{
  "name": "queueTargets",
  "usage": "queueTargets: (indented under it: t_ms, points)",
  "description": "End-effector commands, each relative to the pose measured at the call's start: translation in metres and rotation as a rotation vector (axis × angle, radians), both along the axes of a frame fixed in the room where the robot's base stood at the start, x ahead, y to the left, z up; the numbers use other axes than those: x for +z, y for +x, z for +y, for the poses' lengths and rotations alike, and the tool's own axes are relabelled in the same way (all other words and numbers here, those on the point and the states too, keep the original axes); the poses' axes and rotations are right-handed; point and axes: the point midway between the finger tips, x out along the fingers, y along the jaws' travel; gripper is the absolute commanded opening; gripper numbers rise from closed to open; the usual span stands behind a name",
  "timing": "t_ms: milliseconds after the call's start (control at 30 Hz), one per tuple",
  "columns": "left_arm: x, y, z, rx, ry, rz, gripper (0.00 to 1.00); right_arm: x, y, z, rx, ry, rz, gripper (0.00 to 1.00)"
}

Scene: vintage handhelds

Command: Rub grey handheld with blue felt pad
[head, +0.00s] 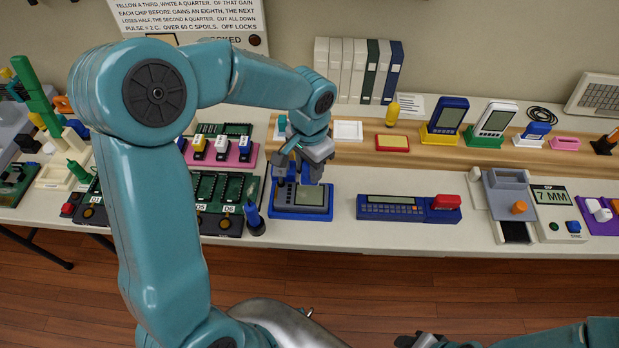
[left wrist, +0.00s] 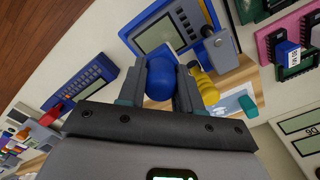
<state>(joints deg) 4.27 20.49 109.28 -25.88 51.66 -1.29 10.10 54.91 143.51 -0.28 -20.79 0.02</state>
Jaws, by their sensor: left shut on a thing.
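The grey handheld (head: 300,198) lies in a blue cradle (head: 300,215) near the front edge of the table. In the left wrist view its grey screen (left wrist: 160,34) shows beyond my fingers. My left gripper (head: 313,178) is above the handheld's upper right part, pointing down. In the left wrist view its fingers (left wrist: 172,90) are shut on a rounded blue piece, the blue felt pad (left wrist: 160,76). I cannot tell whether the pad touches the handheld. The pad is hidden in the head view. My right gripper (head: 425,341) is partly cut off at the bottom edge; its jaws are unclear.
A blue keyboard-like device (head: 392,208) with a red piece (head: 446,201) lies to the right. Chip boards (head: 212,192) and a dark blue-tipped tool (head: 254,218) are at the left. Behind stand a yellow-knobbed piece (head: 392,114), a red-and-yellow pad (head: 393,143) and a white tray (head: 348,131).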

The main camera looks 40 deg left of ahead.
Motion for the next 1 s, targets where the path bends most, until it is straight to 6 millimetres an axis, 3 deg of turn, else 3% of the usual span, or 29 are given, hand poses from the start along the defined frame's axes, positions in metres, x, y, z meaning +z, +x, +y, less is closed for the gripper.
queueTargets:
  t_ms: [33, 100, 267, 733, 1000]
  points:
    - [0.012, -0.001, 0.0, 0.0, 0.001, 0.004, 0.0, 0.02, 0.0, 0.0, 0.0, 0.0, -0.001, 0.43]
    - [0.015, 0.0, 0.0, -0.001, 0.001, 0.005, 0.0, 0.034, 0.0, 0.0, 0.0, 0.0, -0.001, 0.43]
    - [0.013, -0.001, 0.0, 0.0, 0.0, 0.003, 0.0, 0.048, 0.0, 0.0, 0.0, 0.0, -0.001, 0.43]
    - [0.006, -0.001, 0.0, 0.0, 0.0, 0.0, 0.0, 0.041, 0.0, 0.0, 0.0, 0.0, -0.001, 0.43]
    - [-0.02, -0.001, 0.0, 0.0, 0.0, 0.001, 0.0, 0.018, 0.0, 0.0, 0.0, 0.0, -0.001, 0.43]
